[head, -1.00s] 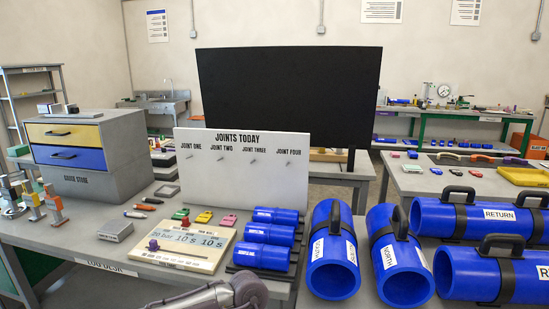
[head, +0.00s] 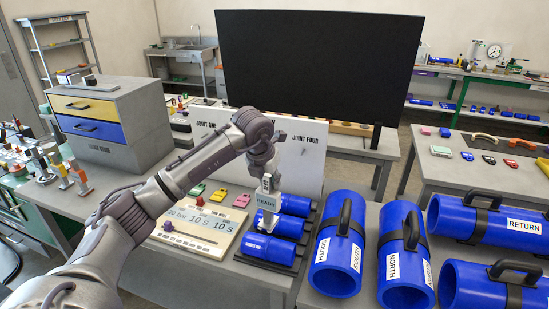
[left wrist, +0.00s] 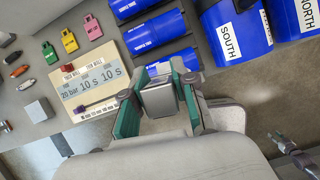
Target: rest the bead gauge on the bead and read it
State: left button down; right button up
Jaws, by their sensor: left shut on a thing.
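From the head view I cannot tell whether the gauge touches a pipe. In the left wrist view the teal-lined fingers (left wrist: 157,103) grip the grey block (left wrist: 160,95), just below the nearest blue pipe (left wrist: 170,59). The beads are too small to make out. A dark jointed part at the lower right of that view may be my right gripper.
A cream timer board (head: 203,228) lies left of the rack, with coloured tags behind it. The white joints board (head: 305,160) stands behind. Large blue pipes (head: 340,245) with black handles crowd the right. A grey drawer unit (head: 120,120) stands left.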

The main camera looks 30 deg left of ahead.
aim_at(269, 198)
pick_arm(q)
jog(key=shift+w+a+r+n+y, duration=0.15)
jog(key=shift+w+a+r+n, duration=0.05)
jog(key=shift+r+n, duration=0.2)
jog(key=shift+w+a+r+n+y, duration=0.2)
jog(key=shift+r+n, duration=0.1)
jog(key=shift+r, duration=0.15)
jog(key=shift+s, duration=0.15)
notch_tip(269, 198, down, 2)
jog(key=shift+f+b, duration=0.1)
jog(key=shift+b, duration=0.85)
notch_tip(269, 198, down, 6)
jog(key=b, duration=0.4)
jog(key=shift+f+b, duration=0.3)
jog(key=shift+b, duration=0.25)
